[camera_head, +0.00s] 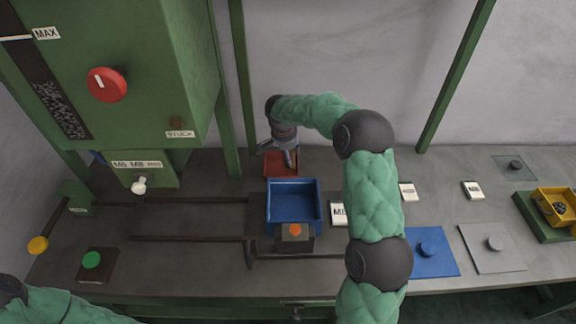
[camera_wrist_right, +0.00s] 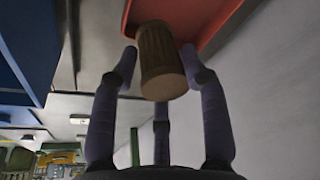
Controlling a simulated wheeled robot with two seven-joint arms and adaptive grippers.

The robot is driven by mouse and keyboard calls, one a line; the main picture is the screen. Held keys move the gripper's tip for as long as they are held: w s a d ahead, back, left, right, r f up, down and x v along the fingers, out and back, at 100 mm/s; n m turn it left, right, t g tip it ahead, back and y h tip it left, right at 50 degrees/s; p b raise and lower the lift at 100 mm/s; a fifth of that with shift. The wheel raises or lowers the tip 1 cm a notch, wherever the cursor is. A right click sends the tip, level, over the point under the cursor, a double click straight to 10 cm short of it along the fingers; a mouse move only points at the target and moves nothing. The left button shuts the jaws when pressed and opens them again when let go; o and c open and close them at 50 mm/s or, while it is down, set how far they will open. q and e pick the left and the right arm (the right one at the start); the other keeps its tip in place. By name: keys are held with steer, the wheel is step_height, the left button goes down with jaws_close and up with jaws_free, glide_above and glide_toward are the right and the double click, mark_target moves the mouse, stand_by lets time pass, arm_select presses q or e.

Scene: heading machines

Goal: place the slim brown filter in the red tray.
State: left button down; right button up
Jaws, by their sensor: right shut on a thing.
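The slim brown filter (camera_wrist_right: 161,62) is a ribbed cylinder in the right wrist view. My right gripper (camera_wrist_right: 160,75) has its fingers around it and is shut on it. The red tray (camera_wrist_right: 200,18) shows behind the filter's end in that view. In the head view the red tray (camera_head: 281,165) lies behind the blue bin, and my right gripper (camera_head: 289,158) points down over it. The filter is too small to make out in the head view. Whether it touches the tray, I cannot tell. My left arm shows at the lower left, with its gripper out of view.
The blue bin (camera_head: 294,203) stands just in front of the red tray, with an orange-topped block (camera_head: 295,232) before it. A green machine (camera_head: 120,70) stands at left. Blue (camera_head: 440,262) and grey (camera_head: 480,262) mats and a yellow bin (camera_head: 553,205) lie to the right.

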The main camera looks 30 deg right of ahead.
steer(key=x, duration=0.2)
steer(key=a+b+x, duration=0.1)
steer(key=x, duration=0.2)
steer(key=shift+s+f, duration=0.2)
steer(key=shift+f, duration=0.1)
steer(key=shift+r, duration=0.1)
steer(key=o, duration=1.1)
steer(key=shift+o, duration=0.2)
steer(key=shift+a+r, duration=0.1)
steer(key=shift+r, duration=0.3)
steer(key=p+v, duration=0.2)
steer(key=v, duration=0.9)
